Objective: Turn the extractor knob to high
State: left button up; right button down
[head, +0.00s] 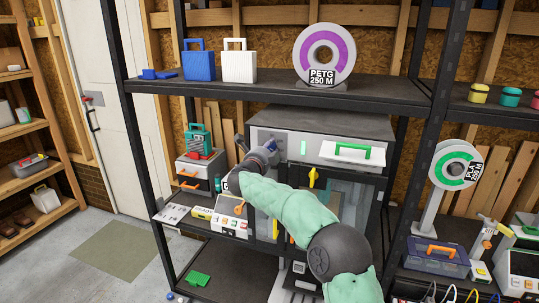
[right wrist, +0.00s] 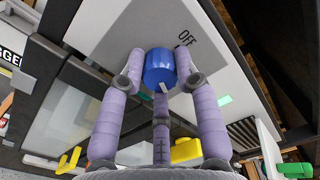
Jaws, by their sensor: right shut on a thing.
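The extractor knob (right wrist: 160,70) is a blue cylinder on a light grey panel (right wrist: 112,35) in the right wrist view. A pale mark shows at its lower edge in that picture. The word OFF (right wrist: 185,38) is printed on the panel, above and right of the knob. My right gripper (right wrist: 158,72) has its lavender fingers shut around the knob, one on each side and one below. In the head view my right gripper (head: 266,150) is at the left part of the grey enclosure's front (head: 312,146), and the knob is mostly hidden there. My left gripper is not in view.
The black shelf (head: 290,98) runs above, with a PETG spool (head: 324,55).

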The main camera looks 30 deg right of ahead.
jog(key=shift+a+f+m+b, duration=0.1)
jog(key=shift+f+m+b, duration=0.1)
jog(key=shift+m+b, duration=0.3)
jog(key=shift+r+m, duration=0.1)
jog(key=shift+m, duration=0.2)
jog(key=c, duration=0.9)
grip_release()
jog(key=shift+w, duration=0.1)
jog(key=shift+r, duration=0.1)
jog(key=v, duration=1.2)
